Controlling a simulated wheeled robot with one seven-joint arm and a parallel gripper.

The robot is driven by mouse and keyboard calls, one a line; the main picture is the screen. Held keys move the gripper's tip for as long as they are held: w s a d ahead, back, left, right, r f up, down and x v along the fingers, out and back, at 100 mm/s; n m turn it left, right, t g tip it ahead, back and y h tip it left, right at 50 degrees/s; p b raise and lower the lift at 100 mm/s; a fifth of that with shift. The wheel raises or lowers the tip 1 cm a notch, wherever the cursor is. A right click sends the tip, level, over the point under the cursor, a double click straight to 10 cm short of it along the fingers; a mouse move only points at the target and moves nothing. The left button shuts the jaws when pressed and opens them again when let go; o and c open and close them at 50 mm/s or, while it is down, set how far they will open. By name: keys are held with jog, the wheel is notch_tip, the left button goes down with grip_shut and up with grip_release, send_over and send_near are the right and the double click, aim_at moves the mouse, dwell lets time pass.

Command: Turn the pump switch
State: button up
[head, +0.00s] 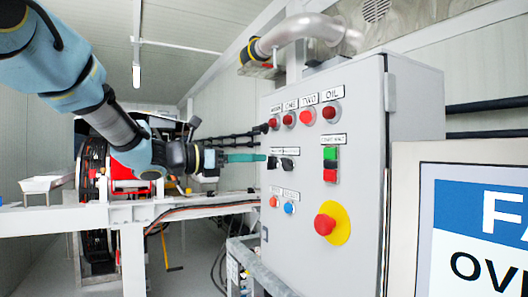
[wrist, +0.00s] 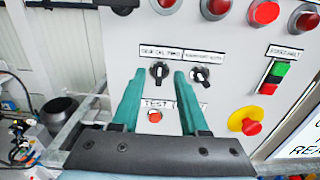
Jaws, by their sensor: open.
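Two black rotary switches sit side by side on the grey control box. The left switch (wrist: 159,72) is under a label that seems to read "GEAR OIL PUMP"; the right switch (wrist: 196,74) is under a blurred label. My gripper (wrist: 159,78) is open, with teal fingers pointing at the panel. In the wrist view the left switch lies between the fingertips, and the right switch is just right of the right finger. In the head view my gripper (head: 262,157) is just left of the switches (head: 287,163). Whether the fingertips touch the panel cannot be told.
Red lamps (head: 306,117) run along the top of the control box (head: 360,110). A green and red button block (head: 330,163) and a red emergency button on yellow (head: 325,224) are to the right. Red and blue buttons (head: 289,208) are below. A sign (head: 480,230) stands at the right.

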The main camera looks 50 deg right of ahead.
aim_at(271, 163)
jog(key=shift+p+x, duration=0.5)
jog(key=shift+x, duration=1.35)
jog(key=shift+c, duration=0.4)
grip_shut()
